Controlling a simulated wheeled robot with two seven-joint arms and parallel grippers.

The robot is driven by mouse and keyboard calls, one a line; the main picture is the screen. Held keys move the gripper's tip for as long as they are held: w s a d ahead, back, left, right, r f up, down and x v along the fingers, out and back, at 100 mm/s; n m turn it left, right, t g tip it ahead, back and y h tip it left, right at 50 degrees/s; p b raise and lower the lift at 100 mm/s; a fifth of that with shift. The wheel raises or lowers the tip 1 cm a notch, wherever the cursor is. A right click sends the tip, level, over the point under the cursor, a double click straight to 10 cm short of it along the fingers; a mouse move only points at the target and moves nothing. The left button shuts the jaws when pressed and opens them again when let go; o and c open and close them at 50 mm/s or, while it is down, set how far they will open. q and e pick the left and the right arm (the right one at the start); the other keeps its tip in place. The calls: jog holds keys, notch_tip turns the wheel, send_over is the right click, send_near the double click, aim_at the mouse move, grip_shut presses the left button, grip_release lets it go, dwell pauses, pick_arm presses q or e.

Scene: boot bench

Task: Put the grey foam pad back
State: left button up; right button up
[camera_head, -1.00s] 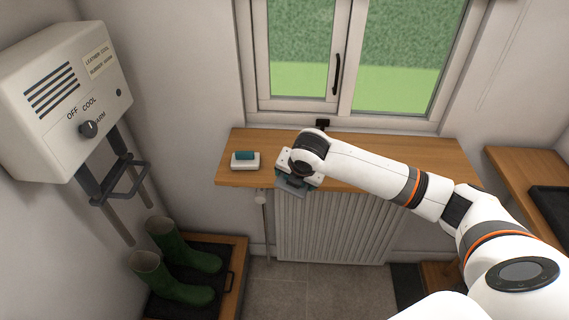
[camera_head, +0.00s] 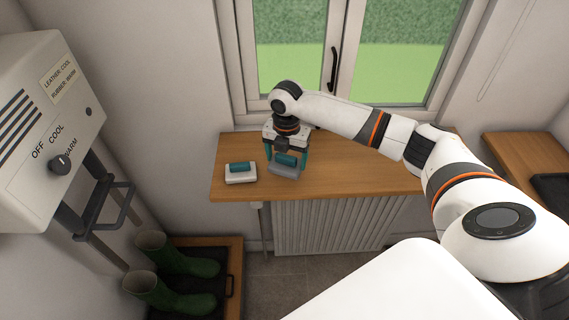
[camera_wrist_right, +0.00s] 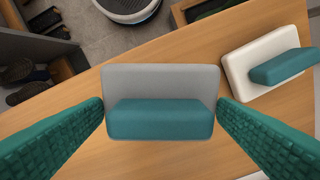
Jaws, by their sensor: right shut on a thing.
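The grey foam pad (camera_head: 288,171) with a teal grip block is at the left part of the wooden sill shelf (camera_head: 340,178). My right gripper (camera_head: 286,160) points down and is shut on the pad's teal block. In the right wrist view the grey pad (camera_wrist_right: 160,78) sits level between the two green fingers, one at each end of the block. I cannot tell whether the pad touches the shelf or hovers just above it. My left gripper is not in view.
A white pad with a teal block (camera_head: 240,176) lies just left of the grey pad. A radiator (camera_head: 330,228) is below the shelf. Green boots (camera_head: 170,275) stand on a tray at lower left, below a wall-mounted dryer (camera_head: 45,130). The shelf's right part looks clear.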

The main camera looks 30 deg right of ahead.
aim_at(285, 166)
jog(key=shift+w+f, duration=0.1)
jog(key=shift+f, duration=0.8)
jog(key=f, duration=0.2)
jog(key=f+p, duration=0.1)
jog(key=shift+w, duration=0.25)
jog(key=shift+s, duration=0.15)
jog(key=o, duration=0.7)
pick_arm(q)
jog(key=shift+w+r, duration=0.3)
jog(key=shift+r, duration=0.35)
pick_arm(e)
jog(key=shift+o, duration=1)
jog(key=shift+r, duration=0.1)
